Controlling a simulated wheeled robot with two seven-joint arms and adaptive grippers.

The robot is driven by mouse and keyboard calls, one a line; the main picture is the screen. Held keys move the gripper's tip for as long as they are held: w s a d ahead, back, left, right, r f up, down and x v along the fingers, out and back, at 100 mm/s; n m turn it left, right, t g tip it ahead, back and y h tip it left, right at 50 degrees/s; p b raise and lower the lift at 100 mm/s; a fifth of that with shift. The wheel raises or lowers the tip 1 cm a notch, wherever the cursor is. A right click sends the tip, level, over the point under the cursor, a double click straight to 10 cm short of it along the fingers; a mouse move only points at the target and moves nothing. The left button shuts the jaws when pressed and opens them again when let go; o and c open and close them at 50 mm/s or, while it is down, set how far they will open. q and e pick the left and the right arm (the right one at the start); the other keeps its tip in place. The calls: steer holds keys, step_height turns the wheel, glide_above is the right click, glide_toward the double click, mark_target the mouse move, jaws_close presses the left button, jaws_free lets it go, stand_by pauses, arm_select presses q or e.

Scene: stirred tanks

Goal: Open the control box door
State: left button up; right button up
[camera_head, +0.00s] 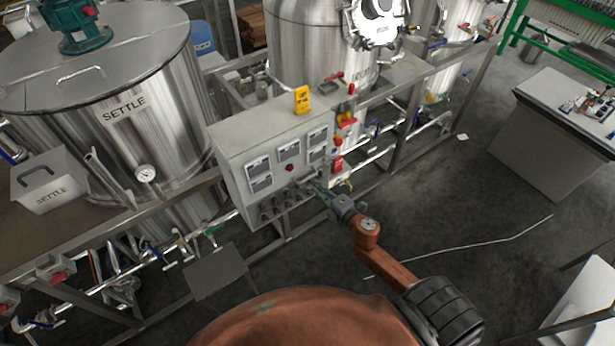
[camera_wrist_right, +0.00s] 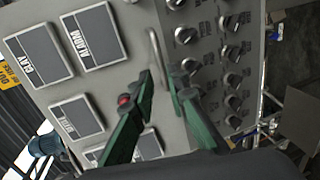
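The grey control box (camera_head: 262,128) stands on the metal frame in the middle of the head view. Its front door (camera_head: 236,178) looks shut and carries several dark-framed panels, a red button and rows of black knobs. My right gripper (camera_head: 313,184) is at the door's front, and in the right wrist view its two green fingers (camera_wrist_right: 160,82) are apart. A thin metal bar handle (camera_wrist_right: 155,50) on the door lies just ahead of and between the fingertips. I cannot tell whether the fingers touch it. My left gripper is in neither view.
A yellow device (camera_head: 301,100) sits on top of the box. A steel tank marked SETTLE (camera_head: 180,110) stands to the left, with another tank (camera_head: 305,50) behind. Pipes and red and blue valves run right of the box. Dark floor (camera_head: 450,210) to the right is mostly clear.

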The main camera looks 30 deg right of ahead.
mark_target(307, 179)
steer(key=x, duration=0.6)
steer(key=shift+w+f, duration=0.2)
steer(key=shift+w, duration=0.1)
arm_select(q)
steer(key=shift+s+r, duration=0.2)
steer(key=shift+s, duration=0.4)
arm_select(e)
steer(key=shift+w, duration=0.1)
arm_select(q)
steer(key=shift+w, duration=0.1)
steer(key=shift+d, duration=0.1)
arm_select(e)
steer(key=shift+c, duration=0.2)
jaws_close()
steer(key=shift+a, duration=0.1)
steer(key=shift+a, duration=0.1)
